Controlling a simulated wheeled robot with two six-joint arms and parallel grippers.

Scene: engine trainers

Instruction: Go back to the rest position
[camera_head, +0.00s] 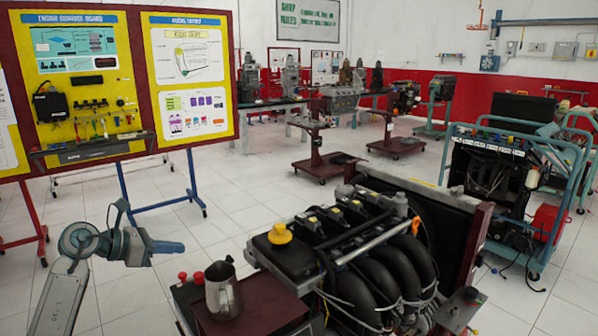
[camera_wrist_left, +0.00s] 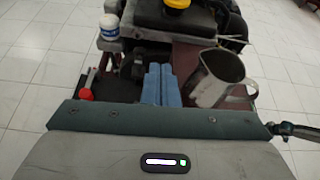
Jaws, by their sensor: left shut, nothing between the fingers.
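My left gripper (camera_head: 166,247) is in the lower left of the head view, with its arm coming in from the bottom left. Its fingers are shut and empty, pointing right toward the engine stand. In the left wrist view the two blue fingers (camera_wrist_left: 160,85) lie together at the middle. A metal pitcher (camera_head: 222,290) stands on the dark red shelf of the engine trainer, to the right of the gripper and apart from it. The pitcher also shows right of the fingers in the wrist view (camera_wrist_left: 218,78). My right gripper is not in view.
The engine trainer (camera_head: 390,270) with a yellow cap (camera_head: 280,233) fills the front middle. Red knobs (camera_head: 198,278) rise beside the pitcher. A white jar (camera_wrist_left: 110,27) shows in the wrist view. A yellow display board (camera_head: 190,75) stands behind my left arm. Tiled floor between them is clear.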

